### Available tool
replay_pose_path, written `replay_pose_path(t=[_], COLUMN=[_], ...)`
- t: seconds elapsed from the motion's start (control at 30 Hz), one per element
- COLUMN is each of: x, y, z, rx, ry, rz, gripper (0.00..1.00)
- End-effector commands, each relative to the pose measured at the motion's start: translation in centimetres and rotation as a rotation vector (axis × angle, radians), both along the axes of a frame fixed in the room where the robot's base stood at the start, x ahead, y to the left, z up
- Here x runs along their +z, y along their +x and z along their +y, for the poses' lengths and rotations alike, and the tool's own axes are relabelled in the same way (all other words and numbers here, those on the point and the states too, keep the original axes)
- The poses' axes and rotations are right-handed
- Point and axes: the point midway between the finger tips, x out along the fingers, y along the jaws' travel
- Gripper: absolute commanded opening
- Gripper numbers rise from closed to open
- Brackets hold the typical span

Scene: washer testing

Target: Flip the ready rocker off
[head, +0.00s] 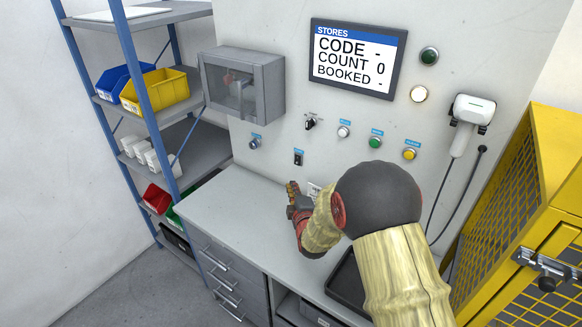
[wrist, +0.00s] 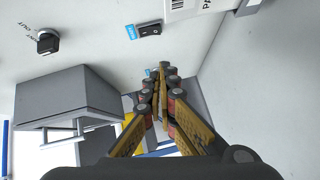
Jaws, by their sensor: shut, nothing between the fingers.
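The rocker (head: 298,158) is a small black switch on the pale wall panel, under a small blue label. It also shows in the wrist view (wrist: 150,29), beside its blue label. Which side of it is pressed in is too small to tell. My gripper (head: 292,186) is shut and empty, just below the rocker in the head view. In the wrist view its closed fingertips (wrist: 165,70) appear apart from the rocker. The exact gap to the wall is hard to judge.
A black selector (head: 310,123) and several round buttons share the panel. A grey windowed box (head: 243,83) juts out at upper left. The screen (head: 353,58) is above. The grey worktop (head: 230,205) is clear at left; a black tray (head: 347,285) lies beside my arm.

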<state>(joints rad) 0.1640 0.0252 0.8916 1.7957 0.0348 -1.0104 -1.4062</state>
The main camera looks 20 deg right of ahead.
Motion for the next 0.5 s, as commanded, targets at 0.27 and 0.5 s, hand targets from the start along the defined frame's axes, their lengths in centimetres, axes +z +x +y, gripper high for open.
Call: replay_pose_path(t=[0.27, 0.5], x=[0.63, 0.59], y=[0.06, 0.08], z=[-0.01, -0.01], rx=[0.008, 0.008], ry=[-0.073, -0.071], rz=[-0.009, -0.008], gripper=[0.00, 0.00])
